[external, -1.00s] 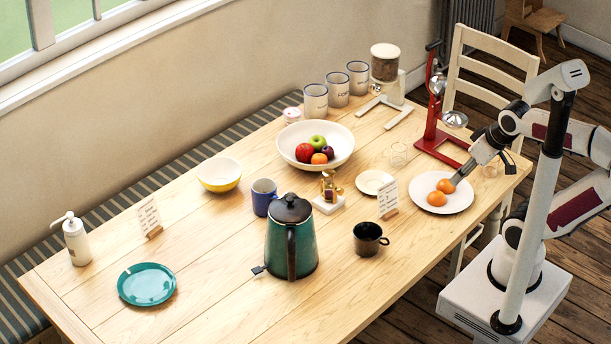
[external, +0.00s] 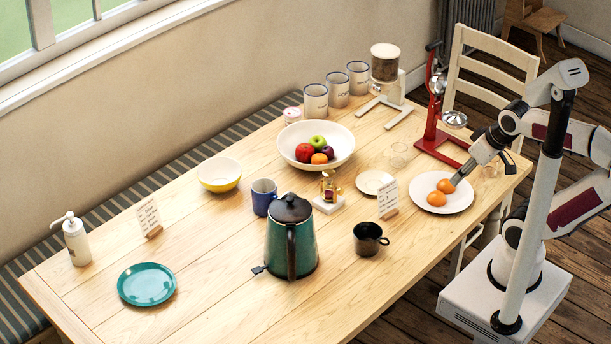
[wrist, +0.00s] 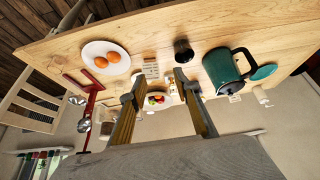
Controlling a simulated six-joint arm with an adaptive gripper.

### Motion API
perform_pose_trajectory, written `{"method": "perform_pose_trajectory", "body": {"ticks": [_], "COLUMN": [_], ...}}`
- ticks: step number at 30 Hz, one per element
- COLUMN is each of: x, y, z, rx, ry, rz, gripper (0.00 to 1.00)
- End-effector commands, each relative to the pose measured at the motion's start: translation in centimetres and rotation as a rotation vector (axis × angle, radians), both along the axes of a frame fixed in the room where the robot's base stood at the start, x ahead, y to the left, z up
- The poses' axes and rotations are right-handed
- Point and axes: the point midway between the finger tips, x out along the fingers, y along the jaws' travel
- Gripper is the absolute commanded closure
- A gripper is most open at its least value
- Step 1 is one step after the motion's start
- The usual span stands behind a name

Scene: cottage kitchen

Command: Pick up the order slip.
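Two white cards with handwritten-looking lines stand in small wooden holders on the table; I cannot tell which is the order slip. One card (external: 388,197) stands near the small white plate; it also shows in the wrist view (wrist: 150,68). The other card (external: 148,215) stands at the far left, near the window side. My gripper (external: 457,180) is at the right end, above or beside the plate with oranges, apart from both cards. In the wrist view my gripper (wrist: 157,86) has its fingers spread with nothing held between them.
A white plate (external: 458,206) with two oranges lies by my gripper. A red stand (external: 433,115), black mug (external: 367,239), green kettle (external: 291,241), brass-coloured item (external: 328,188) and fruit bowl (external: 343,148) surround the nearer card. Bare wood lies between the left card and the kettle.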

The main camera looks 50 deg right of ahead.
Motion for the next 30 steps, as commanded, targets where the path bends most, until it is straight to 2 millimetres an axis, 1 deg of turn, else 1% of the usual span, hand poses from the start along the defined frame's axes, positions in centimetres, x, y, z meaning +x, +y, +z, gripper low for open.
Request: {"method": "perform_pose_trajectory", "body": {"ticks": [3, 4, 5, 15, 19, 23, 26, 29, 30], "x": [0.0, 0.0, 0.0, 0.0, 0.6, 2.2, 4.3, 6.9, 8.0], "y": [0.0, 0.0, 0.0, 0.0, -0.3, -1.2, -2.2, -3.6, -4.1], "z": [0.0, 0.0, 0.0, 0.0, 0.3, 0.9, 1.8, 2.8, 3.3], "rx": [0.000, 0.000, 0.000, -0.001, -0.017, -0.065, -0.126, -0.208, -0.244], "ry": [0.000, 0.000, 0.000, -0.001, -0.010, -0.036, -0.069, -0.107, -0.124], "rz": [0.000, 0.000, 0.000, 0.000, 0.010, 0.038, 0.074, 0.126, 0.150], "gripper": [0.69, 0.71, 0.78, 0.78, 0.78, 0.78, 0.78, 0.78, 0.78]}}
